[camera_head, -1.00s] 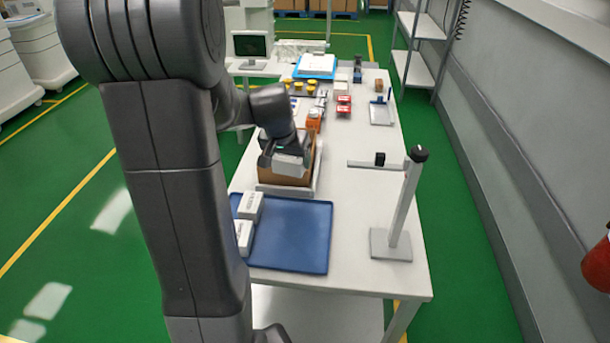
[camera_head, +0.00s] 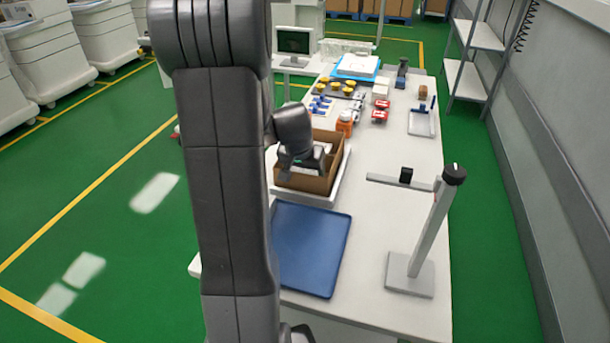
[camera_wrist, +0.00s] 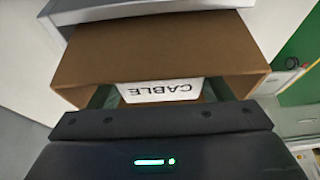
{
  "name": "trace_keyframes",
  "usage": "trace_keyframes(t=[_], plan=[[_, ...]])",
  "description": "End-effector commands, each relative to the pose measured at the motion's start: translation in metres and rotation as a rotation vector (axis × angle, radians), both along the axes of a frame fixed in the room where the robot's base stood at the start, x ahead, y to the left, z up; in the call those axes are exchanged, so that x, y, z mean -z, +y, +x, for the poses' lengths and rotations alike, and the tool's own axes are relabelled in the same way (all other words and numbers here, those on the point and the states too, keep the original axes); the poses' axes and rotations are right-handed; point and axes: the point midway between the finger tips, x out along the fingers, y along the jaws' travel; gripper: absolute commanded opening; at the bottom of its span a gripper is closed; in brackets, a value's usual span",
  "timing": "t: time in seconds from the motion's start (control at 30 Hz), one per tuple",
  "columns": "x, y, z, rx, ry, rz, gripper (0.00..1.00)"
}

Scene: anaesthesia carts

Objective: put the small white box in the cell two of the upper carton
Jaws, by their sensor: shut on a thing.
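The brown open carton (camera_head: 310,183) stands on a white base on the table, beyond the blue tray. My gripper (camera_head: 307,163) is at the carton, its fingers over or inside the opening. In the wrist view, my gripper (camera_wrist: 160,97) is shut on a small white box (camera_wrist: 160,90) with the word CABLE upside down on it. The carton's brown wall (camera_wrist: 160,50) rises just behind this box. The cells and the lower part of the box are hidden, so I cannot tell which cell it is over or whether it touches the bottom.
The blue tray (camera_head: 312,250) lies in front of the carton; its visible part is bare and my arm covers its left. A grey stand (camera_head: 425,235) with a side arm is at the right. An orange bottle (camera_head: 345,122) and red-white packs (camera_head: 380,110) stand beyond the carton.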

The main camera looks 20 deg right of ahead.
Motion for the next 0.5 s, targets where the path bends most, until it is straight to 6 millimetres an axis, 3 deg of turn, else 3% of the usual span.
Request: trace_keyframes(t=[0.1,0.47,0.5], plan=[[0.0148,0.0001,-0.0002,0.001,0.001,0.001,0.47],[0.0191,0.0,0.0,0.001,-0.002,0.0,0.47],[0.0173,0.0001,-0.0001,0.001,-0.001,0.001,0.8]])
